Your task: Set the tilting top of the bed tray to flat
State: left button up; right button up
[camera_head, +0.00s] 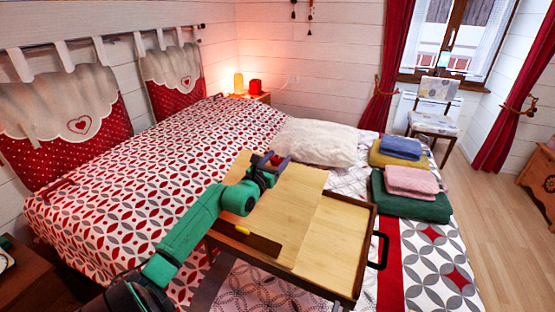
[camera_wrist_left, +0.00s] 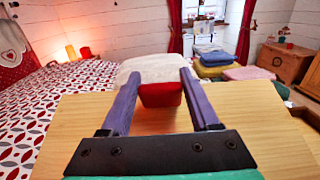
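The bed tray (camera_head: 345,243) stands on the bed. Its light-wood tilting top (camera_head: 285,205) is the left panel and looks tilted, its far edge raised above the flat right part. A dark lip (camera_head: 262,243) runs along its near edge, with a small yellow piece (camera_head: 243,231) on it. My left gripper (camera_head: 276,160) is at the top's far edge. In the left wrist view its purple fingers (camera_wrist_left: 160,90) stand apart over the panel (camera_wrist_left: 85,120), with a red block (camera_wrist_left: 161,96) between or just beyond their tips. Contact cannot be told. My right gripper is not in view.
A white pillow (camera_head: 318,142) lies just beyond the tray. Folded textiles lie to its right: blue (camera_head: 401,146), pink (camera_head: 411,181) and green (camera_head: 408,204). A black handle (camera_head: 380,250) sticks out of the tray's right side. The patterned bed left of the tray is clear.

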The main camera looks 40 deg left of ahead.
pick_arm(q)
jog(key=w+f+g, duration=0.1)
jog(key=f, duration=0.1)
jog(key=w+f+g+p, duration=0.1)
jog(key=f, duration=0.1)
jog(key=w+f+g, duration=0.1)
jog(key=f, duration=0.2)
jog(key=shift+w+a+g+h+p, duration=0.2)
jog(key=shift+a+g+h+p, duration=0.1)
jog(key=shift+a+h+p, duration=0.1)
grip_shut()
jog(key=f+p, duration=0.1)
jog(key=f+g+p, duration=0.2)
jog(key=shift+w+a+f+h, duration=0.1)
jog(key=shift+w+f+h, duration=0.2)
jog(key=shift+w+f, duration=0.05)
jog(key=shift+s+f+g, duration=0.1)
jog(key=shift+f+g, duration=0.05)
jog(key=shift+g, duration=0.15)
jog(key=o, duration=1.5)
grip_release()
jog(key=shift+f, duration=0.1)
jog(key=shift+c, duration=0.2)
